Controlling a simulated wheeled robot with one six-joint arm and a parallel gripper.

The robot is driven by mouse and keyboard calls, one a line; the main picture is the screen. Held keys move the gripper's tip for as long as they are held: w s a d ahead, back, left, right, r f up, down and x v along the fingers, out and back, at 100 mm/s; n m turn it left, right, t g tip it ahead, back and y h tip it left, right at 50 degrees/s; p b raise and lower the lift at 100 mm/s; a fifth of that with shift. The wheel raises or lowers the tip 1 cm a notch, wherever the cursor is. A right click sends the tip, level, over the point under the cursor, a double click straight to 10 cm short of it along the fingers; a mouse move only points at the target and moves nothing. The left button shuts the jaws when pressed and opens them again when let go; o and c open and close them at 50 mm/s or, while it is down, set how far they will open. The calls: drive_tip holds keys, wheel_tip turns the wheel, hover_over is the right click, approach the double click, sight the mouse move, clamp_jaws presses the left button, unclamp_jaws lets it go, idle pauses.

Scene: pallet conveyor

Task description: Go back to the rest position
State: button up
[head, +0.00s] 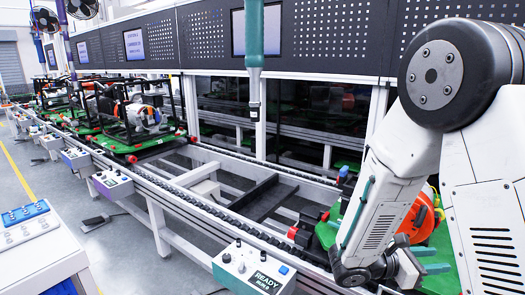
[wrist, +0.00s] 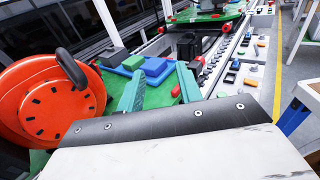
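My gripper (head: 438,260) is low at the right of the head view, over the green pallet (head: 447,243) on the conveyor. Its two teal fingers are apart, and the wrist view shows the gap between the fingertips (wrist: 160,70) with nothing held. In the wrist view, an orange round part (wrist: 45,105) with a black handle (wrist: 72,68) is left of the fingers. Blue blocks (wrist: 158,70) show beyond them on the green surface. I cannot tell how high the fingers are above it. My arm is folded down and hides part of this pallet.
The conveyor rail (head: 200,202) runs from back left to front right. A control box marked READY (head: 254,270) is on its near side. A teal tool (head: 254,40) hangs above the line. Pallets with black frames (head: 135,115) stand at back left. A white table (head: 35,250) is at front left.

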drive_tip(key=s+a+r+m+g+y, duration=0.2)
drive_tip(key=s+m+g+y, duration=0.1)
drive_tip(key=s+m+y, duration=0.3)
drive_tip(key=s+a+r+m+g+y, duration=0.2)
drive_tip(key=s+a+m+g+y, duration=0.15)
drive_tip(key=s+m, duration=0.35)
drive_tip(key=s+a+r+m+t+y, duration=0.5)
drive_tip(key=s+a+r+t+y, duration=0.2)
drive_tip(key=r+y, duration=0.1)
drive_tip(key=shift+a+r, duration=0.25)
drive_tip(key=shift+r, duration=0.45)
drive_tip(key=shift+o, duration=0.2)
idle(0.4)
